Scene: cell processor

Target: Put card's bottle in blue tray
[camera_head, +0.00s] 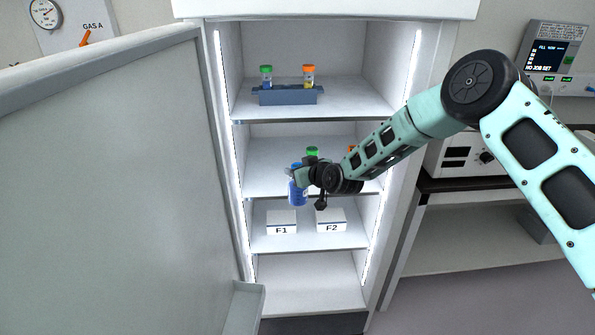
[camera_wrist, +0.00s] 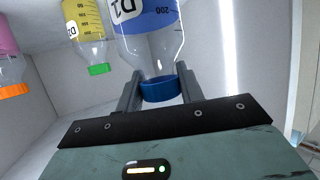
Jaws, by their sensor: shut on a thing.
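My gripper (camera_head: 306,175) is shut on a blue bottle (camera_head: 298,192) in front of the middle shelves of the open cabinet. In the wrist view the fingers (camera_wrist: 160,88) sit on both sides of its blue cap, and the blue bottle (camera_wrist: 152,35) has a white label starting with D. The wrist picture shows it cap down. The blue tray (camera_head: 287,97) stands on the top shelf with a green-capped bottle (camera_head: 266,77) and an orange-capped bottle (camera_head: 309,76) in it. No card is in view.
A green-capped bottle (camera_head: 312,152) and an orange-capped bottle (camera_head: 351,149) stand on the second shelf, partly behind my arm. They also show in the wrist view. White boxes F1 (camera_head: 281,220) and F2 (camera_head: 331,219) sit on the shelf below. The open door (camera_head: 110,190) fills the left.

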